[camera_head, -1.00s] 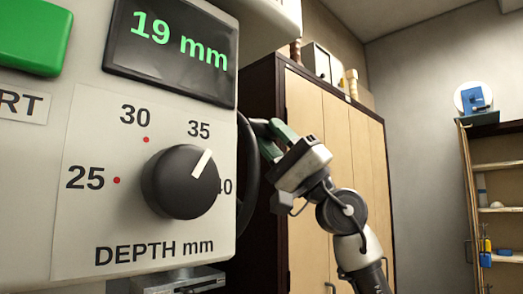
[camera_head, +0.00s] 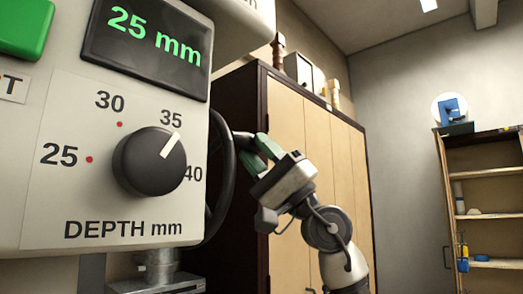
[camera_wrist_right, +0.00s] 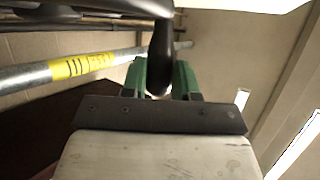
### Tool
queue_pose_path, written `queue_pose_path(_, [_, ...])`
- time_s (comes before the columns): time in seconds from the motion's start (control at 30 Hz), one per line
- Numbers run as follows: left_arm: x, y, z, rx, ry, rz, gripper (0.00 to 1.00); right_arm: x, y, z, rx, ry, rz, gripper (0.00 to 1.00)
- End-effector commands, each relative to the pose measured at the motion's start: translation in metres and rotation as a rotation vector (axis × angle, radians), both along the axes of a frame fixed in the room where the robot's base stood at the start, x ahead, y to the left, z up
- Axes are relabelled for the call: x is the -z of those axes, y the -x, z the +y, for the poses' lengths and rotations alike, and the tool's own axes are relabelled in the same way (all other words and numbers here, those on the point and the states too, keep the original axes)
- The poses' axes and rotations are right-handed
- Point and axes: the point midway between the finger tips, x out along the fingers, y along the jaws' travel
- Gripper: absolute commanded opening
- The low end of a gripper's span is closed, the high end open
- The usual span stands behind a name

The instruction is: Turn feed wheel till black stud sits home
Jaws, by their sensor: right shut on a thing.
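The black feed wheel (camera_head: 221,175) shows edge-on at the right side of the pale machine. My right gripper (camera_head: 256,150) has green fingers shut on the wheel's black handle. In the right wrist view, the green fingers of my right gripper (camera_wrist_right: 160,78) stand on both sides of the dark rounded handle (camera_wrist_right: 160,50). The display (camera_head: 147,45) reads 25 mm. The pointer of the black depth knob (camera_head: 150,161) is near 35. I cannot make out the black stud. My left gripper is not in view.
A metal bar with a yellow marked band (camera_wrist_right: 80,67) crosses the left of the right wrist view. A tall wooden cabinet (camera_head: 290,130) stands behind my right arm. Open shelves (camera_head: 490,190) stand at the far right. A green button (camera_head: 25,28) is at the machine's upper left.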

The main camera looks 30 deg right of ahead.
Motion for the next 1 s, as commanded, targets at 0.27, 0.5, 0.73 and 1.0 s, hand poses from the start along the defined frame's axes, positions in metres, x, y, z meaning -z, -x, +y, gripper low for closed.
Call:
queue_pose_path(0.27, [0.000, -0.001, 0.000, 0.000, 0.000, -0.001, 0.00, 0.005, -0.005, 0.003, -0.002, 0.009, 0.015, 0.55])
queue_pose_path(0.5, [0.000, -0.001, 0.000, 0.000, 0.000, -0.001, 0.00, 0.003, -0.003, 0.002, -0.002, 0.006, 0.009, 0.55])
queue_pose_path(0.73, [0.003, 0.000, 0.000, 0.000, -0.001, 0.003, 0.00, 0.007, -0.001, -0.002, 0.000, 0.004, 0.006, 0.55])
queue_pose_path(1.0, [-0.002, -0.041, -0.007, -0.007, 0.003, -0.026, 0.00, 0.039, 0.013, -0.023, 0.001, 0.003, 0.007, 0.55])
